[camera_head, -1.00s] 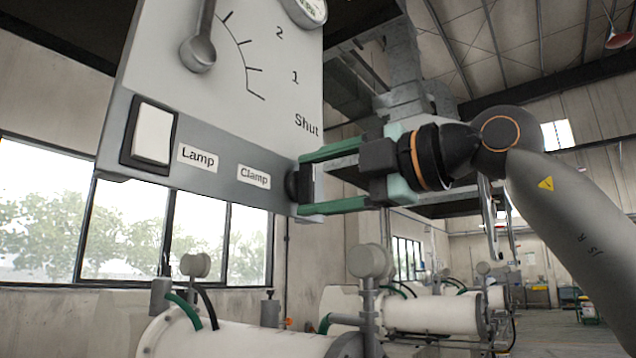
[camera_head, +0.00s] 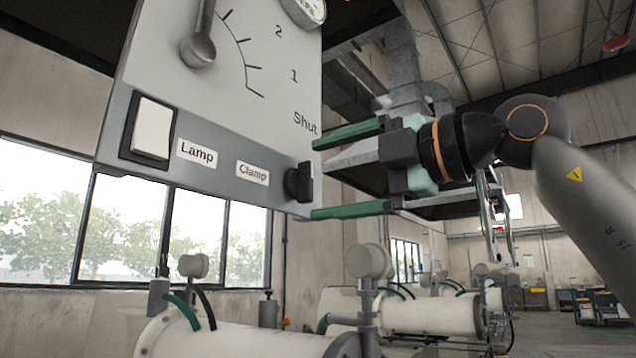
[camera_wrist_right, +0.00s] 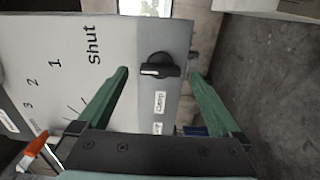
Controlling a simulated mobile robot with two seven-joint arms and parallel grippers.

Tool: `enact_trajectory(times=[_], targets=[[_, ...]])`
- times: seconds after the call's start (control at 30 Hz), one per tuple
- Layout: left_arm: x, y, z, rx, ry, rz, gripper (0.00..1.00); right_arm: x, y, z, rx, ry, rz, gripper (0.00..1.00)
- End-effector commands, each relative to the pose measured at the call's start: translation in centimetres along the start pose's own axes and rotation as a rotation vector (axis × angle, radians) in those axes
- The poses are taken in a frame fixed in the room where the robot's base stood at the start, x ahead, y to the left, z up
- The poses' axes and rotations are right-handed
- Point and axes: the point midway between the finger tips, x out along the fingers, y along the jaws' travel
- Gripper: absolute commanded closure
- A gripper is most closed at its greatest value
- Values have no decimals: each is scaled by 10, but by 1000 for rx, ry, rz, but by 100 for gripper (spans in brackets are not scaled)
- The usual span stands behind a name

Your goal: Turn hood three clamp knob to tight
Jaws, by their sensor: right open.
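The black clamp knob (camera_head: 299,183) sits at the right end of the grey strip on the hood panel, right of the "Clamp" label (camera_head: 253,173). In the right wrist view the knob (camera_wrist_right: 159,66) shows a white mark on its bar and lies beyond and between the fingertips. My right gripper (camera_head: 314,179) is open and empty, its green fingers above and below the knob's level and a little to its right, apart from it. It also shows in the right wrist view (camera_wrist_right: 158,75). My left gripper is not in view.
On the same panel (camera_head: 225,85) are a white lamp switch (camera_head: 152,132), a grey lever (camera_head: 200,45) on a marked scale and part of a gauge (camera_head: 306,10). White mill drums (camera_head: 235,338) stand below.

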Motion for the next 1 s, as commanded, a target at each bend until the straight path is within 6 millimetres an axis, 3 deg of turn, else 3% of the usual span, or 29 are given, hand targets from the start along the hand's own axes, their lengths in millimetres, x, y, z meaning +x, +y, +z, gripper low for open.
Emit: enact_trajectory(times=[0.2, 0.43, 0.6, 1.0], targets=[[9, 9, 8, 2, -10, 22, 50, -51, -2, 1, -1, -2, 5, 0], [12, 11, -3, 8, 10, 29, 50, -89, 0, 1, 0, -2, 3, 0], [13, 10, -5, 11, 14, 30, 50, -101, 0, 0, 0, -1, 2, 0], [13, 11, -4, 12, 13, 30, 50, -102, 0, 0, 0, 0, 1, 0]])
